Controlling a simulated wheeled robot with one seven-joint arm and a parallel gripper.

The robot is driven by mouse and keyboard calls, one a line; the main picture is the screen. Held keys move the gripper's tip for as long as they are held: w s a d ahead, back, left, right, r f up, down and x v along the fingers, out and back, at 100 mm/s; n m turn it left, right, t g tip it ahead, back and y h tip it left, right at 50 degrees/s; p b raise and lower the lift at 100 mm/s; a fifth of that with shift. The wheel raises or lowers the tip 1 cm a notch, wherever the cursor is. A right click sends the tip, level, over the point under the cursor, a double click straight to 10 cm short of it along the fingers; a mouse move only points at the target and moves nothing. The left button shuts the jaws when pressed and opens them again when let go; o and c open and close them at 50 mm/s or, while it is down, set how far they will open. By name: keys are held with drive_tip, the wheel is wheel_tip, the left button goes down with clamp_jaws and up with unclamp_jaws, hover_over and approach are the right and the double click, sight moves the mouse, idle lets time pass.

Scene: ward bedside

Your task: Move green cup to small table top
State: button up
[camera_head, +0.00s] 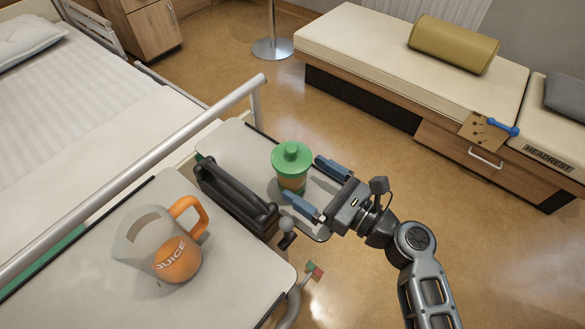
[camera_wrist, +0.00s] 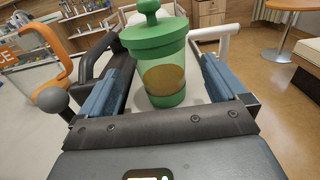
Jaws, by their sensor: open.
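The green cup (camera_head: 291,156) has a green lid with a round knob, a clear green-tinted body and brown-orange contents. It stands upright on the small table top (camera_head: 233,143), the narrow light-grey surface beyond the black handle. My gripper (camera_head: 303,177) is open, with one blue finger on each side of the cup. In the wrist view the cup (camera_wrist: 163,50) stands between the two fingers (camera_wrist: 160,88), with gaps visible on both sides.
A black handle-like divider (camera_head: 235,192) stands beside the cup. Left of it, a larger table top (camera_head: 95,255) bears a juice jug (camera_head: 163,243) with an orange handle. A bed rail (camera_head: 140,172) runs close behind. A bench (camera_head: 390,62) stands at the back right, with open floor between.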

drive_tip(key=v, duration=0.5)
idle(0.5)
